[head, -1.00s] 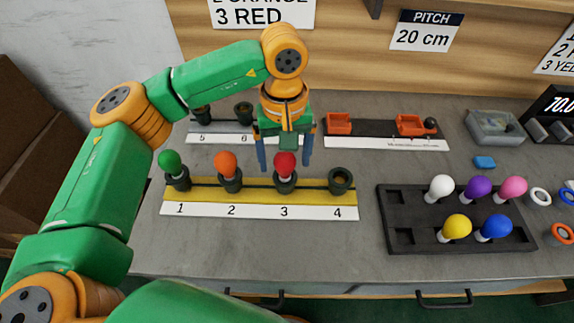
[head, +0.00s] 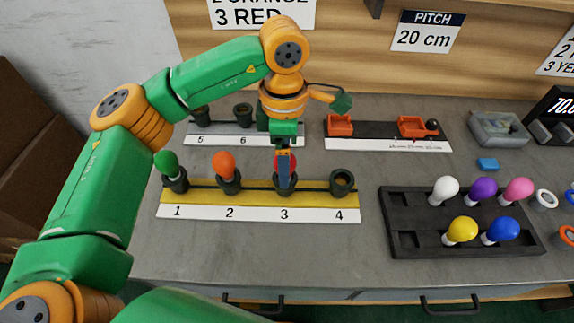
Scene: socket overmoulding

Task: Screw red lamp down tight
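The red lamp (head: 294,162) stands upright in the socket at position 3 of the yellow strip (head: 257,192). My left gripper (head: 285,182) is directly over it, pointing down and turned edge-on to the head camera. One blue finger is in front of the lamp and covers its middle, with red showing on both sides. The other finger is hidden, so I cannot tell whether the fingers touch the lamp. The lamp's base and its seat in the socket are mostly covered. My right gripper is not in view.
A green lamp (head: 166,163) and an orange lamp (head: 223,165) stand in sockets 1 and 2. Socket 4 (head: 342,182) is empty. A black tray (head: 403,240) at right holds several lamps. A strip with sockets 5 and 6 (head: 243,114) lies behind. Bare grey table lies in front.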

